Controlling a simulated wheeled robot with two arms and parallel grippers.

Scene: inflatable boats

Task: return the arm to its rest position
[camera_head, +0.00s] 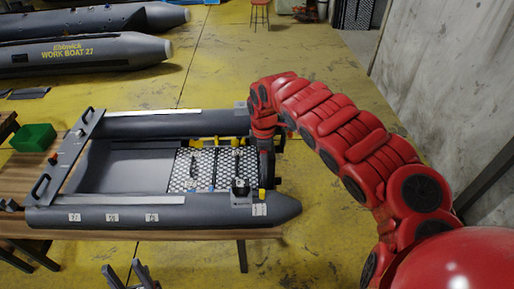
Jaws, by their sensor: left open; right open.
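My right gripper (266,146) points down there, open. Its fingertips are small and dark against the stern, so I cannot tell whether they touch anything. My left gripper (128,274) shows at the bottom edge, left of centre, with its two grey fingers apart and nothing visible between them. It is in front of the wooden table (150,235), apart from the boat.
A checkered panel (203,169) with yellow fittings lies inside the boat. A green bin (34,137) stands at the left. More grey boats (85,55) lie behind. A concrete wall (450,90) bounds the right side. The yellow floor (320,225) is open right of the table.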

